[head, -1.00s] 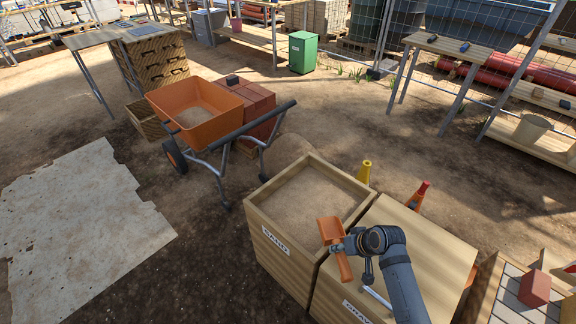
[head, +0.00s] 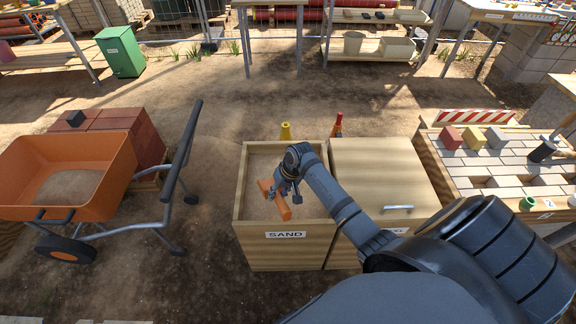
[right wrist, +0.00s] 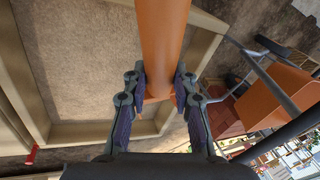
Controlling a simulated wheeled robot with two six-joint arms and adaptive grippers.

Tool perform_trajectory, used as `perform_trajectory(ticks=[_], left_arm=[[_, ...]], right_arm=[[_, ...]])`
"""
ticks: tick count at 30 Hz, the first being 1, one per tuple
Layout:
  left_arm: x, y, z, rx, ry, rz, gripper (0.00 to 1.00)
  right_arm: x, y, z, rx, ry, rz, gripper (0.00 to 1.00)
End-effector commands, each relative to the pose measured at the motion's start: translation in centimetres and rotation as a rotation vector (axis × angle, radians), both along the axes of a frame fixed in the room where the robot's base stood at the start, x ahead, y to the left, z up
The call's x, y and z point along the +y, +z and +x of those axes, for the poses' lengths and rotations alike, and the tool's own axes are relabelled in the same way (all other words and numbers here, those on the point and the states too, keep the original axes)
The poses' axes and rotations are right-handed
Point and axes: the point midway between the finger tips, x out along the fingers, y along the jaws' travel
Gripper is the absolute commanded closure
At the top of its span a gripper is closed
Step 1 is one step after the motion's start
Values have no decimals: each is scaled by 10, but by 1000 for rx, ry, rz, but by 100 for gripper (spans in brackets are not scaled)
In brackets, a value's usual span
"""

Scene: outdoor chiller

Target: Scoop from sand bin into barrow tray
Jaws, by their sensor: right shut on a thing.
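The sand bin (head: 285,257) is an open wooden box labelled SAND, with pale sand (head: 258,160) inside. My right gripper (head: 281,189) is over it, shut on the handle of an orange scoop (head: 283,207). The right wrist view shows the handle (right wrist: 162,45) between both fingers (right wrist: 158,100), with the sand behind it. Whether the scoop touches the sand or holds any, I cannot tell. The orange barrow tray (head: 115,180) stands to the left with a sand heap (head: 68,187) in it. My left gripper is not in view.
A lidded wooden bin (head: 375,165) adjoins the sand bin on the right. A yellow cone (head: 285,131) and a red-topped item (head: 337,125) stand behind the bins. The barrow handle (head: 183,150) rises between barrow and bin. A paving table (head: 490,165) is at right.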

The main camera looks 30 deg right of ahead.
Motion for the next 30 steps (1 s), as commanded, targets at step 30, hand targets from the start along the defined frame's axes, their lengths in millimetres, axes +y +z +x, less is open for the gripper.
perform_trajectory(ticks=[30], left_arm=[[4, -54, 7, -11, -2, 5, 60]], right_arm=[[-85, -7, 40, 233, -384, 53, 100]])
